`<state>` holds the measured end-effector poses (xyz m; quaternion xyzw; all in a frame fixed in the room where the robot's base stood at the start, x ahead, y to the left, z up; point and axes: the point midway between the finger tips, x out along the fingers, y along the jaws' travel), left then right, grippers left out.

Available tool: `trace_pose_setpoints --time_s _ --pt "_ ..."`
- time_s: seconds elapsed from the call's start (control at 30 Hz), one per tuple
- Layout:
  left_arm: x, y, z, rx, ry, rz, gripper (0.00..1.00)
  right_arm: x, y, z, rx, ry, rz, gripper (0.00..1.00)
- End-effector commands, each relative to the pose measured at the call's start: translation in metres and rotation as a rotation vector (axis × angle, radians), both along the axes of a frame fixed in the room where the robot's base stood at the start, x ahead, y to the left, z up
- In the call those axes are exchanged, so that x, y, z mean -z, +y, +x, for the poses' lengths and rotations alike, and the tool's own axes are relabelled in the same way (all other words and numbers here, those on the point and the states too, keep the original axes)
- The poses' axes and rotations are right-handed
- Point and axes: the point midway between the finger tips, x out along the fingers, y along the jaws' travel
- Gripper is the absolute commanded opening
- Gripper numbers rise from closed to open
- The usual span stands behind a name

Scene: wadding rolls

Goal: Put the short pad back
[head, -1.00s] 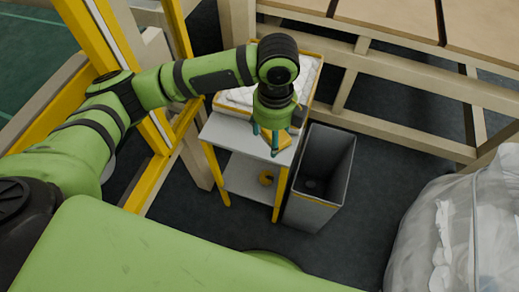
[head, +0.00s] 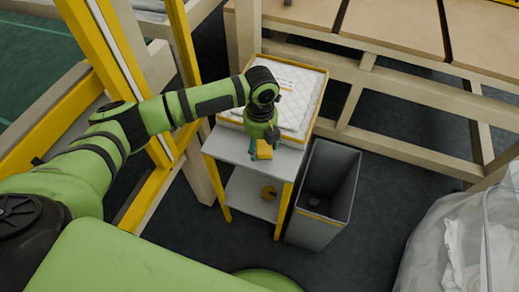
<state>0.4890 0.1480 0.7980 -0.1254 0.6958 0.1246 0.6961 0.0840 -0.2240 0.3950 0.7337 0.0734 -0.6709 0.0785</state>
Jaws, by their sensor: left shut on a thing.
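A white quilted pad (head: 298,104) lies flat in a yellow-edged tray (head: 321,98) on the back of a small grey stand (head: 228,146). I cannot tell how many pads lie under it. My left gripper (head: 267,154) points down above the front of the stand, just in front of the tray. I cannot tell whether this is the short pad. My left wrist covers the tray's front left part. My right gripper is not in view.
A tall grey open bin (head: 336,180) stands right beside the stand. A yellow post (head: 127,60) rises at left. A wooden-topped bench (head: 392,25) is behind, and a clear bag (head: 465,240) of white stuff is at right.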

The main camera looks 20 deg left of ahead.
Motion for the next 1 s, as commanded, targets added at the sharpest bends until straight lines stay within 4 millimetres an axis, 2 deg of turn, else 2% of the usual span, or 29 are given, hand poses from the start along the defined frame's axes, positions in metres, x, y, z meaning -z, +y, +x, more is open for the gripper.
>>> trace_pose_setpoints --time_s 0.13,0.3,0.4,0.77,0.8,0.83,0.87,1.0 --pt "0.009 0.004 0.003 0.000 0.003 0.001 0.40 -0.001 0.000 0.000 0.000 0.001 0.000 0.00" --pt "0.034 0.004 0.002 -0.001 0.003 0.001 0.40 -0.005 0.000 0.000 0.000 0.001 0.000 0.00" --pt "0.042 0.004 0.002 0.001 0.001 0.001 0.40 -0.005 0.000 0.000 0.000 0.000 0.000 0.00" --pt "0.047 0.004 0.003 0.000 0.000 0.001 0.40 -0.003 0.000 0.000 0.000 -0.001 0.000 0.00" --pt "0.047 0.004 0.003 -0.001 -0.001 0.001 0.70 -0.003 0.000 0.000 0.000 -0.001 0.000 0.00" --pt "0.046 0.004 0.003 -0.001 -0.001 0.001 0.82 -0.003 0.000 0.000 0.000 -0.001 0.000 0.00" --pt "0.046 0.004 0.003 -0.001 -0.001 0.001 0.90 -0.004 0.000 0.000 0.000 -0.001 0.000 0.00" --pt "0.046 0.004 0.003 -0.001 0.000 0.001 0.90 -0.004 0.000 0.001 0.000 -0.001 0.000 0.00"
